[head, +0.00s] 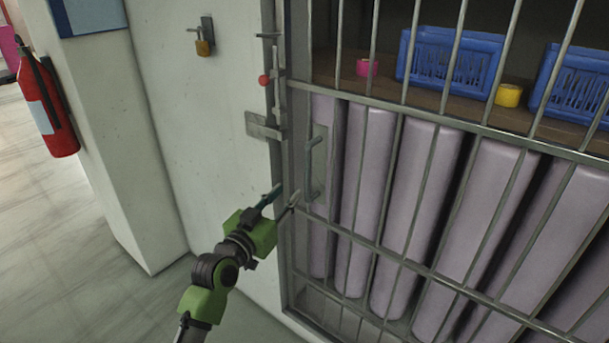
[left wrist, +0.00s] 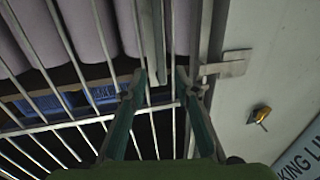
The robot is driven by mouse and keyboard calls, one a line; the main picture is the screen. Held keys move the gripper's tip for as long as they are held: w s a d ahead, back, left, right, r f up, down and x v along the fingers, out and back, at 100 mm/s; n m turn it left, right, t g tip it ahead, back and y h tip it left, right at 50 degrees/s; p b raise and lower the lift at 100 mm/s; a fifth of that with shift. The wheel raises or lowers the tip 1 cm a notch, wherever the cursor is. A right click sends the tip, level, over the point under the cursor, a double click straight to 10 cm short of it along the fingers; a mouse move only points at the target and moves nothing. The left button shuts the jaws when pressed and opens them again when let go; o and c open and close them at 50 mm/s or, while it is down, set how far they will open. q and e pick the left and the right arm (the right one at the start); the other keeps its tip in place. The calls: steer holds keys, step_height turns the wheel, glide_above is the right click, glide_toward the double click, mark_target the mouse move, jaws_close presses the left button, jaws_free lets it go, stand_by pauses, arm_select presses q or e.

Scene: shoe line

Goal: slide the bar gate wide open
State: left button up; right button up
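The bar gate (head: 375,103) of grey metal bars stands across a shelved bay, its left edge close against the wall-side post. A grey-green upright handle (head: 315,165) is fixed near that edge. My left gripper (head: 287,193) is open, with its fingertips just left of the handle's lower part. In the left wrist view, the two fingers of this gripper (left wrist: 160,78) are spread and point at the gate bars (left wrist: 62,38), with nothing visibly held. Whether a fingertip touches the gate cannot be told. My right gripper is not in view.
A latch with a red knob (head: 264,80) and a metal plate (head: 262,127) sit at the post. A brass padlock (head: 203,47) hangs on the wall. Behind the bars are blue baskets (head: 450,60) and lilac rolls (head: 410,185).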

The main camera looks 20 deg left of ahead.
mark_target(306, 173)
arm_select(q)
steer(key=w, duration=0.4)
steer(key=w+d, duration=0.1)
steer(key=w, duration=0.3)
steer(key=w+d, duration=0.1)
steer(key=w, duration=0.3)
steer(key=shift+w+f, duration=0.1)
steer(key=shift+w, duration=0.2)
jaws_close()
